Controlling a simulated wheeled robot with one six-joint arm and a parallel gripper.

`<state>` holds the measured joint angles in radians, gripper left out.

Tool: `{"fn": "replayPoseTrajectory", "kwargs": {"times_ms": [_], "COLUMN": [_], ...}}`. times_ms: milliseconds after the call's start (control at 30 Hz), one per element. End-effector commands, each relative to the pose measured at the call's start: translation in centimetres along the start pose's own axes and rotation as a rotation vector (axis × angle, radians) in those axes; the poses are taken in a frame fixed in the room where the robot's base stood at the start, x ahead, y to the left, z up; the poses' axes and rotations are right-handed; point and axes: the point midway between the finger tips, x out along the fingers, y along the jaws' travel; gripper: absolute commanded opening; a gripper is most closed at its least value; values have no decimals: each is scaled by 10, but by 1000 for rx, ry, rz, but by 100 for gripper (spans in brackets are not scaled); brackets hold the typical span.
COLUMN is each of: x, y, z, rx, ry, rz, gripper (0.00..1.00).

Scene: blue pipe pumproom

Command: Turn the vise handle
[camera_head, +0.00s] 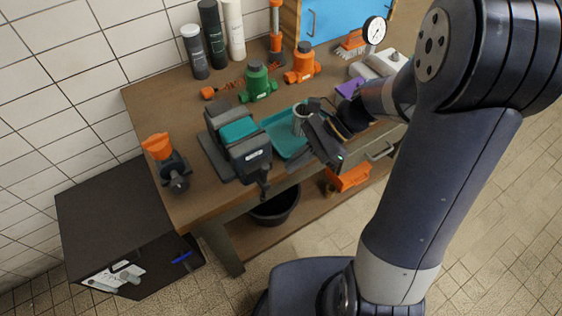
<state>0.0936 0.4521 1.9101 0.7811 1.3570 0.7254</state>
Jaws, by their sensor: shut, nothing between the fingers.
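The vise (240,150) is dark grey with a teal part on top and stands near the front edge of the workbench. Its handle (264,190) is a dark bar below the front jaw, at the bench's front edge, and shows only small. My gripper (322,140) is to the right of the vise, over the teal tray, apart from the handle. It is shut and empty. Its fingertips are dark and hard to make out.
A teal tray (284,136) holding a grey cylindrical part (301,116) lies right of the vise. A green valve (257,82) and an orange valve (303,64) stand behind. An orange-topped part (160,148) stands at the left end of the workbench (143,103). A black bin (275,208) sits below.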

Motion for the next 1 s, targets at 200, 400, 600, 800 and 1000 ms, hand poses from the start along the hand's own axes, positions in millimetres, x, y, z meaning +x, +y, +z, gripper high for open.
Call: {"fn": "replayPoseTrajectory", "kwargs": {"times_ms": [200,400,600,800,1000], "x": [18,24,24,26,33], "y": [0,0,0,0,1], "z": [23,28,28,33,42], "rx": [-4,-3,-2,-3,-3], "ry": [0,1,1,1,0], "rz": [1,-1,-1,1,-1], "gripper": [0,0,0,0,0]}}
